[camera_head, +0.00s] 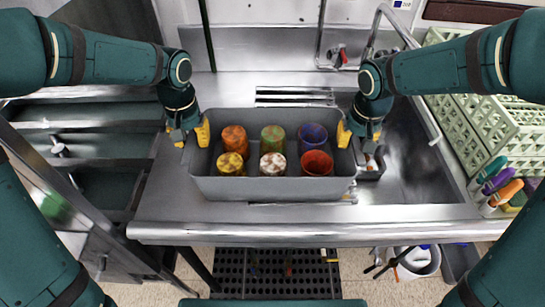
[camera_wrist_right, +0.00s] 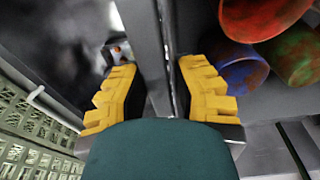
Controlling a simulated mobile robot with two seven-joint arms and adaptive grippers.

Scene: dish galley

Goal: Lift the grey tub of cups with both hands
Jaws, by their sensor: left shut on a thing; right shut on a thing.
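The grey tub (camera_head: 225,188) is a long open box above the middle of the steel counter; I cannot tell whether its base touches the counter. Inside stand several cups in two rows: orange (camera_head: 235,137), green (camera_head: 273,137) and purple-blue (camera_head: 313,136) behind, yellow (camera_head: 231,164), white-brown (camera_head: 272,164) and red (camera_head: 317,162) in front. My left gripper (camera_head: 191,133) is shut on the tub's left end wall. My right gripper (camera_head: 353,133) is shut on the right end wall. In the right wrist view its yellow fingers stand either side of that wall (camera_wrist_right: 150,45).
A sink basin (camera_head: 410,170) lies right of the tub, with a tap (camera_head: 380,22) behind. Pale green racks (camera_head: 480,110) and several coloured-handled brushes (camera_head: 495,185) stand at the right. A bucket (camera_head: 418,262) is below the counter (camera_head: 240,230).

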